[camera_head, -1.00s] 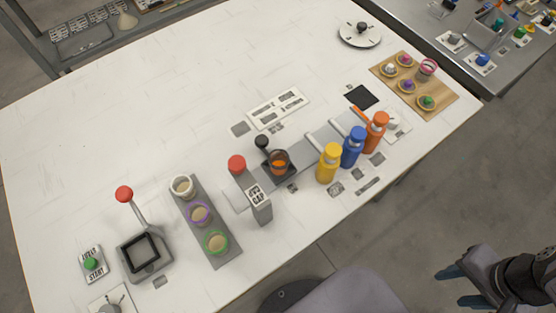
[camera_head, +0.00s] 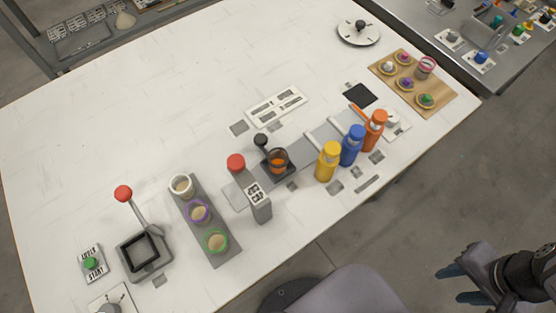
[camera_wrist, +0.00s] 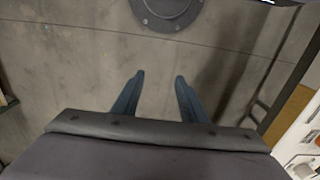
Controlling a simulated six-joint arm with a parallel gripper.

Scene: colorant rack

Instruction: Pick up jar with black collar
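A clear jar with orange contents (camera_head: 277,160) and a dark rim stands in a dark holder on the grey strip mid-table. It is the only jar I see with a dark collar, though the collar is small and hard to make out. On a grey tray (camera_head: 221,222) to its left stand jars with a white collar (camera_head: 181,186), a purple collar (camera_head: 198,211) and a green collar (camera_head: 215,241). My gripper (camera_head: 452,285) is open and empty at the lower right, off the table and far from the jars. The wrist view shows its parted fingers (camera_wrist: 159,78) above bare floor.
Yellow (camera_head: 327,162), blue (camera_head: 352,146) and orange (camera_head: 374,131) bottles stand right of the dark-rimmed jar. A red-knobbed grey block (camera_head: 258,203) is close on its left. A wooden board (camera_head: 440,92) holds small items and a pink-rimmed jar. The table's far left is clear.

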